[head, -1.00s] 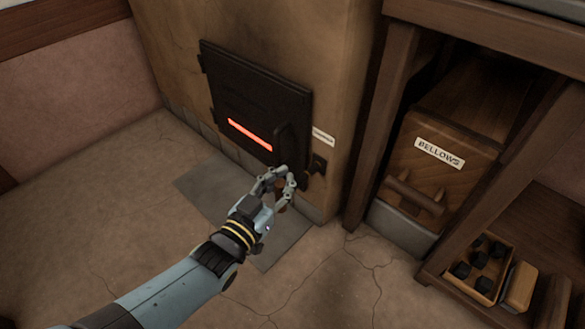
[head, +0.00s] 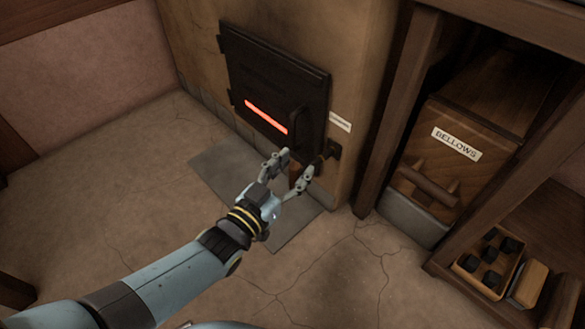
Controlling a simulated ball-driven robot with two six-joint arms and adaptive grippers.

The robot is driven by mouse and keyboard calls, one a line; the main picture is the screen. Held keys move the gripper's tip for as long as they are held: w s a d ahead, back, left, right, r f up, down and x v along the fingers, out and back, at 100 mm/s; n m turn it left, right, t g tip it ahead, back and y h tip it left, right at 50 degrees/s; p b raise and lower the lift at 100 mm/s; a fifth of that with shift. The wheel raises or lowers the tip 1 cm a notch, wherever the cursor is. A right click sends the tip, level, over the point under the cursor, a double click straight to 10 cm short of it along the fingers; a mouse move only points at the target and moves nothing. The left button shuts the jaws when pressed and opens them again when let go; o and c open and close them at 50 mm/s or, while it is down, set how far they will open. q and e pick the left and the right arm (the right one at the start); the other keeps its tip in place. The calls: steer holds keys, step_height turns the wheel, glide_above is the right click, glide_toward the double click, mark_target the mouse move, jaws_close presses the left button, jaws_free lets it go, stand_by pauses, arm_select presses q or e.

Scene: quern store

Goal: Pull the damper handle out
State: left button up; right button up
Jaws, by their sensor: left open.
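The damper handle (head: 297,172) appears as a short brown grip low at the right of the stove front, in line with a small dark plate (head: 334,150) under a white label (head: 340,122) too small to read. A short dark rod shows beside the plate. My left gripper (head: 291,165) is open, with its fingers spread on either side of the brown grip. I cannot tell whether they touch it. The fingers partly hide the grip and rod. My right gripper is out of view.
The black stove door (head: 262,85) has a glowing red slot and a dark upright handle (head: 296,125) close above my fingers. A grey floor plate (head: 215,172) lies below. A wooden bench with a BELLOWS box (head: 470,110) and a tray of black lumps (head: 475,265) stands right.

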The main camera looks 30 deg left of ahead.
arm_select(q)
steer(key=s+a, duration=0.1)
steer(key=s, duration=1.1)
steer(key=shift+a, duration=0.4)
